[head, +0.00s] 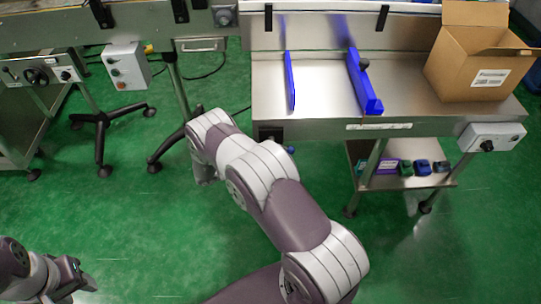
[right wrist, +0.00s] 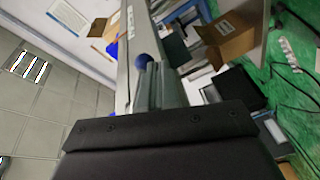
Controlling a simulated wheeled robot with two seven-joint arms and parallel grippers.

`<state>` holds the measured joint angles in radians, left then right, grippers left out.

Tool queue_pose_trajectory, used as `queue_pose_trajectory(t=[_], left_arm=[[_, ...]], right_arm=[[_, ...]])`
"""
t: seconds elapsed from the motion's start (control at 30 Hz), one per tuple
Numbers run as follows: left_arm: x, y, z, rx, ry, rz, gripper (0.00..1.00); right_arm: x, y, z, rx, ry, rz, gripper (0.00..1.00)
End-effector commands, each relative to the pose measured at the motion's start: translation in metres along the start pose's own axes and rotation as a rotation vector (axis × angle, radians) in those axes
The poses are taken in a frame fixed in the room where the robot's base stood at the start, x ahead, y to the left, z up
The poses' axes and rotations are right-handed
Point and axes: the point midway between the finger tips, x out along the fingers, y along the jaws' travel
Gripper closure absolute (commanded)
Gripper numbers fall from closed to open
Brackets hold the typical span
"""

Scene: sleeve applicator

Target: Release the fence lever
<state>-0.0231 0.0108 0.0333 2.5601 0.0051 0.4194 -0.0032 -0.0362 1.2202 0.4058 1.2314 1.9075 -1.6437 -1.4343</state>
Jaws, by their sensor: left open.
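Two blue guide fences stand on the steel table, a thin one (head: 290,80) at left and a thicker one (head: 365,85) with a black knob (head: 364,64) at right. A small blue ball knob (head: 290,150) shows just under the table's front edge. A blue ball (right wrist: 143,60) also shows in the right wrist view, by the fingertips of my right gripper (right wrist: 160,72); I cannot tell whether they touch it or how far they are apart. My right arm hides its gripper in the head view. My left gripper (head: 88,281) is open and empty at lower left, far from the table.
An open cardboard box (head: 475,60) stands on the steel table (head: 310,125) at right. A control box (head: 492,137) hangs at its front right corner. A lower shelf (head: 440,178) holds small items. Another machine with a control box (head: 127,66) stands at left. Green floor in front is free.

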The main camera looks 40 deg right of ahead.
Motion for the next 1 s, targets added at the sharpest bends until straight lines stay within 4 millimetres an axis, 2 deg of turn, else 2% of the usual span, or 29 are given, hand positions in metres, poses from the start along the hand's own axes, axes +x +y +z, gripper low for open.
queue_pose_trajectory(t=[0.43,1.0], left_arm=[[-0.007,0.0,-0.001,0.0,0.0,0.0,0.57],[-0.009,0.0,-0.001,0.0,0.0,0.0,0.57]], right_arm=[[0.011,0.008,0.001,0.0,-0.001,-0.002,1.0],[0.014,0.009,0.001,0.001,-0.001,-0.002,1.0]])
